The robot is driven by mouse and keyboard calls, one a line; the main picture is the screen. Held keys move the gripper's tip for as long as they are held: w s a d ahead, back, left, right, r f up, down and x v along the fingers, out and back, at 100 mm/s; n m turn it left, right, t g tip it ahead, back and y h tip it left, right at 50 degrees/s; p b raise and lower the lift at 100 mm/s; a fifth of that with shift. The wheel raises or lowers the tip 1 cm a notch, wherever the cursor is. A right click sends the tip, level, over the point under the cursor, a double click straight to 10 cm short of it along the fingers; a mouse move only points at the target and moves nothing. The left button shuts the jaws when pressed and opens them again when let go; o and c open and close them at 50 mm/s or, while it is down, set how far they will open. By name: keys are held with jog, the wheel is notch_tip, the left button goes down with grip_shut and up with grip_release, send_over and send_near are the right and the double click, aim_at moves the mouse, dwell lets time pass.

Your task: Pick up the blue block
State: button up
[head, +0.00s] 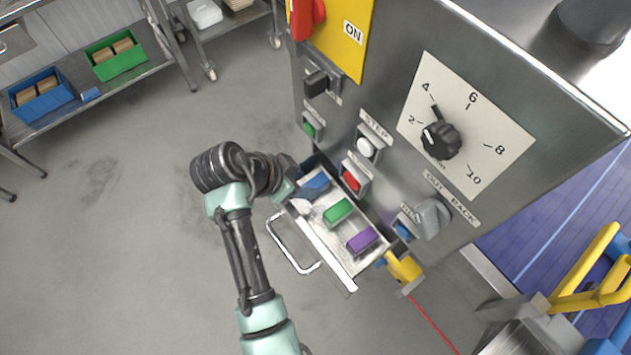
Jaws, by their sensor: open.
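The blue block (316,181) lies at the far end of an open metal drawer (346,281) in the front of the grey machine. A green block (338,211) and a purple block (362,240) lie in the same drawer, nearer its right end. My gripper (303,204) is at the drawer's left side, close beside the blue block. Its jaws are open and small in view. Part of the blue block's surroundings is hidden by my wrist, and I cannot tell whether the fingers touch it.
The machine panel stands just behind the drawer, with a red button (352,180), a white button (365,147) and a black dial (441,140). The drawer's wire handle (291,247) sticks out at the front. A yellow part (404,268) is off its right end. The floor to the left is clear.

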aim_at(313, 184)
jog(key=x, duration=0.4)
jog(key=shift+d+p, duration=0.1)
jog(key=shift+p, duration=0.3)
grip_shut()
